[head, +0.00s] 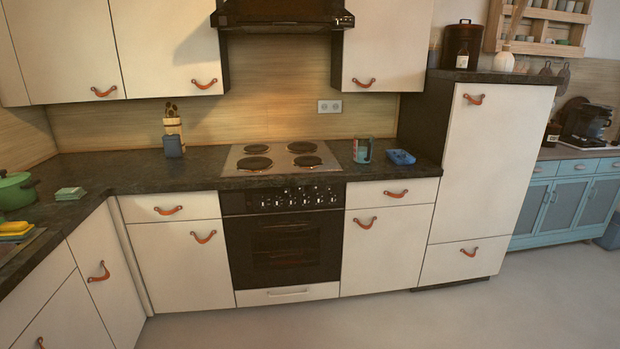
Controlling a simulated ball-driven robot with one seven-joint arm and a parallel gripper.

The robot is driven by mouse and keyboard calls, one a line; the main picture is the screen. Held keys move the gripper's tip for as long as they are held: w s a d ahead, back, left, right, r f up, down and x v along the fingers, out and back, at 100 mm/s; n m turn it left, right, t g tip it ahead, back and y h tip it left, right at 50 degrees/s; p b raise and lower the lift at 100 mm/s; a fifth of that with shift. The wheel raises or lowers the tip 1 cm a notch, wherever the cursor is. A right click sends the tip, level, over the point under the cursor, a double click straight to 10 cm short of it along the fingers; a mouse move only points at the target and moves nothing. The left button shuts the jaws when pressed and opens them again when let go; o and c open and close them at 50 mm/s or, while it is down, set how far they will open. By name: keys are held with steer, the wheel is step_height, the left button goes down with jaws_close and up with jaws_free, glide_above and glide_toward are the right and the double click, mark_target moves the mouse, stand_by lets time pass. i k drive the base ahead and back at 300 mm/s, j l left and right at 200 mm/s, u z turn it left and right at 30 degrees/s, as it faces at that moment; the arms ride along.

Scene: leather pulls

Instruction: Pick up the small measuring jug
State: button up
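A small jug (362,151), which looks like the measuring jug, stands upright on the dark countertop (345,178) just right of the hob. It has a greenish body with a reddish patch, and its finer markings are too small to read. A small blue object (400,157) lies close to its right, apart from it. My gripper is not in view.
The hob (282,158) sits above the oven (283,248). A wooden utensil block (172,127) and a blue-grey container (174,147) stand left of it. A green pot (14,191) is at far left. A tall cabinet (478,165) borders the counter's right end. The floor (400,322) in front is clear.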

mark_target(363, 142)
steer(key=i, duration=1.85)
